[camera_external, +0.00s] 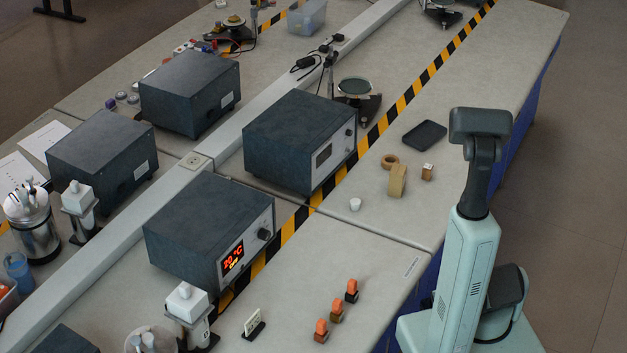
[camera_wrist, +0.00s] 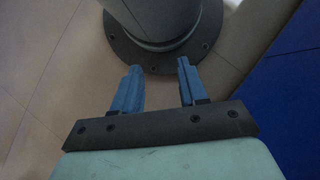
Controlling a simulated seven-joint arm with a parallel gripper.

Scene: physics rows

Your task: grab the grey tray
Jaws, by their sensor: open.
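The grey tray (camera_external: 424,135) is a small dark, shallow, rounded rectangle. It lies flat on the right-hand bench, left of my arm in the external view. My gripper (camera_wrist: 158,82) shows in the wrist view with two blue fingers apart and nothing between them. It points down toward a round dark base flange and the floor, away from the tray. In the external view my arm is folded upright at the lower right, and the gripper itself cannot be made out. The tray is not in the wrist view.
Near the tray lie a wooden ring (camera_external: 390,161), a wooden block (camera_external: 397,180), a small cube (camera_external: 427,172) and a white cup (camera_external: 355,204). A dark box instrument (camera_external: 300,140) stands to their left. Several orange-topped pieces (camera_external: 336,311) stand nearer. Bench space beyond the tray is clear.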

